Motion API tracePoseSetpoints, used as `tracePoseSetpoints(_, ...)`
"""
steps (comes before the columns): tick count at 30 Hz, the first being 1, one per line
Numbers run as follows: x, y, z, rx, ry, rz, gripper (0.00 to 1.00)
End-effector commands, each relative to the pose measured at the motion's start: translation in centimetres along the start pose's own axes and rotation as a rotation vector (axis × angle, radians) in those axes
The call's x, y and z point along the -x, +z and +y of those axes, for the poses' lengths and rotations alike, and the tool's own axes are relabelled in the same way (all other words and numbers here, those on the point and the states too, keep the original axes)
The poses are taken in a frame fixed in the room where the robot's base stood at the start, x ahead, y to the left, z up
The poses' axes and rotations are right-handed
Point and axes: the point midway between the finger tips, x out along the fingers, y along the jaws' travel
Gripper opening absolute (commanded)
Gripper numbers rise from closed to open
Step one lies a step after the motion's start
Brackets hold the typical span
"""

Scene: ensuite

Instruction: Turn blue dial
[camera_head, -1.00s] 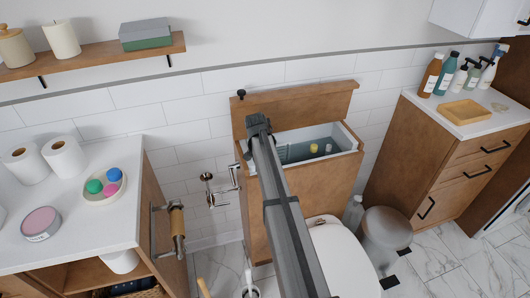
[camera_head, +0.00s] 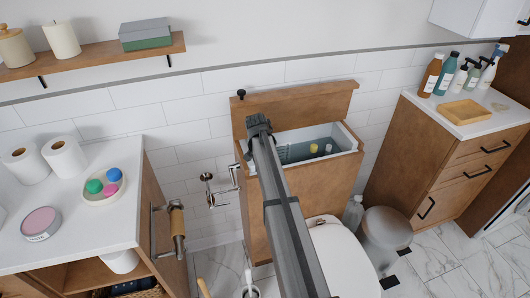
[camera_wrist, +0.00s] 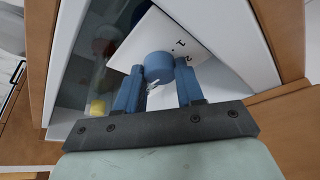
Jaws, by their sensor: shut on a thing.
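The blue dial (camera_wrist: 158,64) is a round knob on a white plate (camera_wrist: 195,42) with small dark marks that look like numbers, inside the open toilet tank. My gripper (camera_wrist: 160,76) has its two blue fingers on either side of the dial and is shut on it. The fingers hide the dial's sides. In the head view my gripper (camera_head: 259,124) reaches down at the left end of the open tank (camera_head: 345,136), and my arm hides the dial there.
The tank has white walls, with yellow-topped items (camera_head: 314,148) inside. Its wooden lid (camera_head: 300,100) stands raised behind. A metal wall fixture (camera_head: 220,188) is left of the tank. The toilet (camera_head: 340,255) and a grey bin (camera_head: 385,232) are in front and to the right.

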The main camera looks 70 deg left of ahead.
Motion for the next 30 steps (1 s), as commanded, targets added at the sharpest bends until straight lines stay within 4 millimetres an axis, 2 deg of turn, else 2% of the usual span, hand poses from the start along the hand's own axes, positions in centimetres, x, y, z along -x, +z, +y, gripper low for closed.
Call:
tracePoseSetpoints(11,0.02,0.03,0.20,0.090,-0.037,-0.001,0.07)
tracePoseSetpoints(30,-0.06,-0.19,0.53,0.554,-0.230,0.000,0.07)
